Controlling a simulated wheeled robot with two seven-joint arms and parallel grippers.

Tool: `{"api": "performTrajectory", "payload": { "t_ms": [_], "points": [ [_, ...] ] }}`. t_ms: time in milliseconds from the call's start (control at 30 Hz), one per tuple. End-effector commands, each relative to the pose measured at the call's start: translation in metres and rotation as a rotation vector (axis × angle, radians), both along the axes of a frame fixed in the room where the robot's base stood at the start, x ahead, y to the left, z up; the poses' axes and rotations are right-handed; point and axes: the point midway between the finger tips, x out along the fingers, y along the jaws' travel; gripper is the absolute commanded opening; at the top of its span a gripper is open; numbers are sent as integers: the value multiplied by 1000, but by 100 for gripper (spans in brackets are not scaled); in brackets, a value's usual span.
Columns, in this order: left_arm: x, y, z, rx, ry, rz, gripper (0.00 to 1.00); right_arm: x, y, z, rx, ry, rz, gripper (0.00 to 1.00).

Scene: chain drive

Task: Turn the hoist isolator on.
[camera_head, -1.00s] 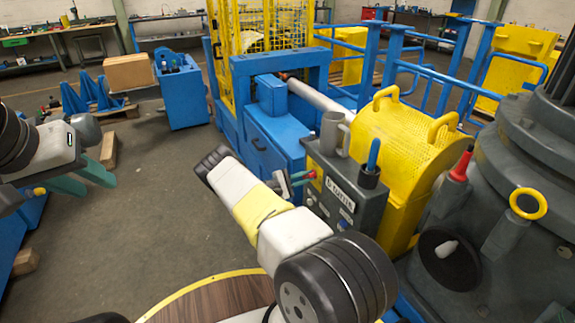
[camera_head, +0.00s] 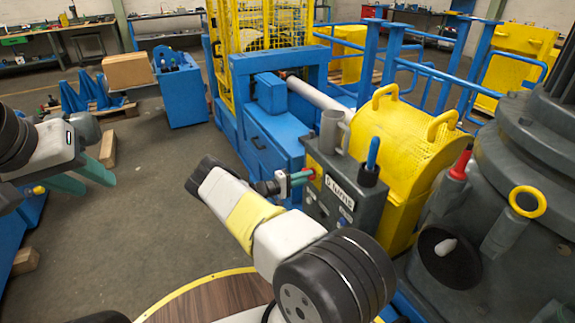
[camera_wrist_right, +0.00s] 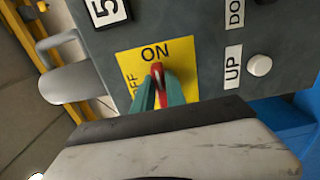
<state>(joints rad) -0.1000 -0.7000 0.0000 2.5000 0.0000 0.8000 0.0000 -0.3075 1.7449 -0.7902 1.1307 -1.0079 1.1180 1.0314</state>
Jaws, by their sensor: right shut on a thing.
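The hoist isolator is a red handle (camera_wrist_right: 156,71) on a yellow plate (camera_wrist_right: 185,60) marked ON and OFF, on the face of a dark grey control box (camera_head: 325,178). In the right wrist view the handle's visible end points at ON; OFF is to its left. My right gripper (camera_wrist_right: 160,84) is shut on the handle, with a green finger on each side, hiding its lower part. In the head view the right gripper (camera_head: 311,174) reaches the box's left side. My left gripper (camera_head: 98,184) is open and empty at the far left, away from the box.
The box also carries a white UP button (camera_wrist_right: 259,65) and a blue-handled lever (camera_head: 372,155). A yellow perforated guard (camera_head: 400,135) stands behind it. A grey machine (camera_head: 510,230) with a red-tipped lever stands at right. The floor at left is open.

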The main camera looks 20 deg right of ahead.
Motion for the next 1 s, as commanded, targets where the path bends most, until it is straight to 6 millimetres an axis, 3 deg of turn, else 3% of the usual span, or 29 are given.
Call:
{"api": "performTrajectory", "payload": {
  "t_ms": [533,567,633,1000],
  "points": [
    [0,0,0,0,0,0,36,0,1,-2,5,-24,2,0],
    [0,0,0,0,0,0,36,0,1,-2,5,-24,2,22],
    [0,0,0,0,0,0,36,0,1,-1,5,-23,1,36],
    [0,0,0,0,0,0,36,0,4,-1,3,-22,1,38]
  ]
}}
